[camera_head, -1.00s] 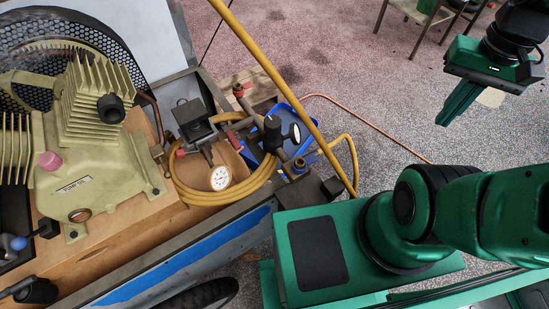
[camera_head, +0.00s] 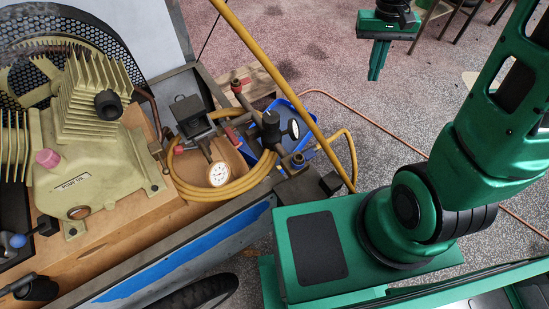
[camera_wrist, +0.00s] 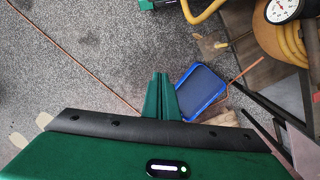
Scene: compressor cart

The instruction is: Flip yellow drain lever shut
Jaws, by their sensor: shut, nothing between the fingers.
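My gripper (camera_head: 376,74) is shut and empty, at the top right of the head view with its fingers pointing down over the floor. In the wrist view its closed fingers (camera_wrist: 161,78) point toward the grey floor. They are apart from the cart. I cannot pick out the yellow drain lever for certain in either view. A small yellowish piece (camera_wrist: 222,45) shows beside the cart in the wrist view, but it is too small to identify.
The compressor cart's blue-striped frame (camera_head: 185,262) carries a beige pump (camera_head: 90,165), a coiled yellow hose (camera_head: 205,197) and a pressure gauge (camera_head: 219,174). A blue tray (camera_wrist: 222,92) lies on the floor beside the cart. A thin orange hose (camera_head: 375,128) crosses the open floor. Chairs stand at the back right.

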